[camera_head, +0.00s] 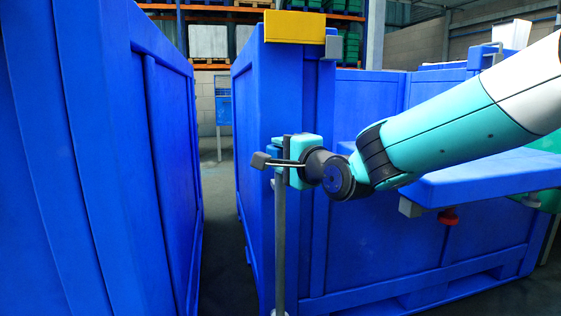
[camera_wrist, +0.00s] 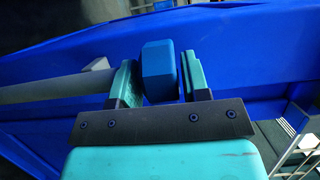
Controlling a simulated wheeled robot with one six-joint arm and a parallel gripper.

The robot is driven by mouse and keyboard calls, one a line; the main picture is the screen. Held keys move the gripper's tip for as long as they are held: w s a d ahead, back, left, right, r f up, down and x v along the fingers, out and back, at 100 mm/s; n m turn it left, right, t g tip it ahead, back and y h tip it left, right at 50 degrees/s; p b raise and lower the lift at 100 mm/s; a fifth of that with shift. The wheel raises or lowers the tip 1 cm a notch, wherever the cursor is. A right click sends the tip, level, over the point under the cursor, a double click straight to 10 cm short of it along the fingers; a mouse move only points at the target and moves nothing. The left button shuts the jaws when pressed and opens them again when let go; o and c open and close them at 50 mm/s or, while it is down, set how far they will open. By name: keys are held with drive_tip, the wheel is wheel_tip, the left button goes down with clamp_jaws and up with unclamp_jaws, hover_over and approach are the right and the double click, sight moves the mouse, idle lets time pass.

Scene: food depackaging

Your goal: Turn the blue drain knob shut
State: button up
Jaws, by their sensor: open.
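In the wrist view a blue block-shaped knob (camera_wrist: 158,72) stands between the two teal fingers of my gripper (camera_wrist: 160,62). The knob is close to the left finger, and a gap shows on its right side. My gripper is open around it; I cannot tell whether the left finger touches. In the head view my gripper (camera_head: 279,160) is at the top of a grey upright pipe (camera_head: 280,245), in front of the corner of a tall blue bin. Gripper parts hide most of the knob there. The pipe (camera_wrist: 50,88) also runs in from the left in the wrist view.
A large blue bin (camera_head: 110,160) stands left, across a narrow aisle (camera_head: 216,235). The middle blue bin (camera_head: 253,215) has a yellow block (camera_head: 295,27) on its top corner. A blue ledge (camera_head: 490,178) extends below my arm, with a red knob (camera_head: 448,216) under it.

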drive_tip(key=shift+w+a, duration=0.25)
drive_tip(key=shift+w, duration=0.1)
drive_tip(key=shift+c, duration=0.3)
drive_tip(key=c, duration=0.6)
drive_tip(key=shift+o, duration=0.2)
